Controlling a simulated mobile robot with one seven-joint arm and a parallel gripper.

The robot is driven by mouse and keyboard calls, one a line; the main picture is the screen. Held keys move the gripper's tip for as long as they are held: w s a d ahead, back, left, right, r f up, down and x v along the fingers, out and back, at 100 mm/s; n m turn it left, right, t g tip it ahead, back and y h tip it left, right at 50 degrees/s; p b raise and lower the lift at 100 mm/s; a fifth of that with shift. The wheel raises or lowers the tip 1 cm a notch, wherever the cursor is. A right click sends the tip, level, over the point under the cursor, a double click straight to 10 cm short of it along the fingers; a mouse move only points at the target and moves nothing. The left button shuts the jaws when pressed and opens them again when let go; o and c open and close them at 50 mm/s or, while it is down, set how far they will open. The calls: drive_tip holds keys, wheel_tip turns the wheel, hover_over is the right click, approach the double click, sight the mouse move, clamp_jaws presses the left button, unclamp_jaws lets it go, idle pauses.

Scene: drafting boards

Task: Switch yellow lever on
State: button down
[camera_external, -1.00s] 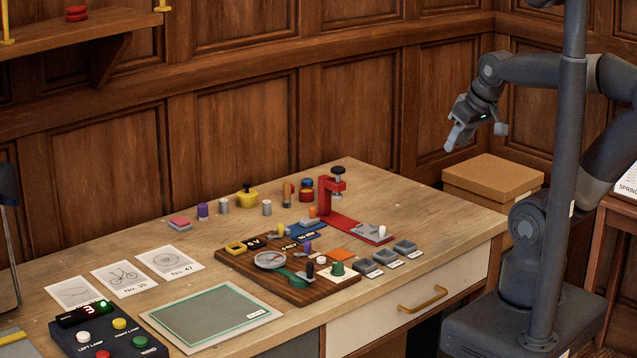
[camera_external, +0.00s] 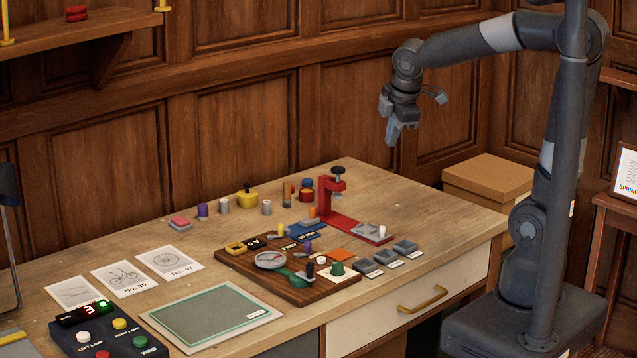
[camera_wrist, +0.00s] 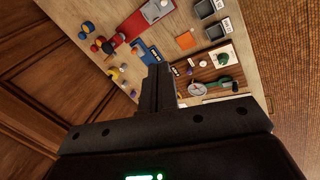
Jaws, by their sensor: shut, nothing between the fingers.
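A small lever with a yellow tip (camera_external: 281,229) stands at the back edge of the dark wooden board (camera_external: 325,292) on the table, close to a blue plate (camera_external: 305,229). Its exact setting is too small to tell. My gripper (camera_external: 393,137) is shut and empty, pointing down in the air high above and behind the table's right part, well apart from the lever. In the wrist view my shut gripper fingers (camera_wrist: 158,85) cover part of the board, and I cannot make out the yellow lever clearly there.
Beside the lever are a purple-tipped lever (camera_external: 307,246), a black-tipped lever (camera_external: 310,271) and a round dial (camera_external: 270,259). A red clamp stand (camera_external: 326,200) rises behind the board.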

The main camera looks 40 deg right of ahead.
drive_tip(key=w+a+f+n, duration=0.6)
drive_tip(key=a+f+n, duration=0.1)
drive_tip(key=a+n, duration=0.2)
drive_tip(key=w+a+f+n+g, duration=0.1)
drive_tip(key=w+a+f+n, duration=0.6)
drive_tip(key=a+n, duration=0.1)
drive_tip(key=shift+w+a+n, duration=0.25)
drive_tip(key=shift+a+n, duration=0.15)
drive_tip(key=shift+n, duration=0.1)
drive_tip(key=shift+f, duration=0.1)
drive_tip(key=x, duration=1)
drive_tip(key=shift+f, duration=0.15)
drive_tip(key=shift+w+d, duration=0.3)
drive_tip(key=shift+w, duration=0.3)
drive_tip(key=shift+w+d, duration=0.25)
drive_tip(key=shift+w, duration=0.3)
drive_tip(key=shift+w+d+r, duration=0.2)
drive_tip(key=shift+w, duration=0.35)
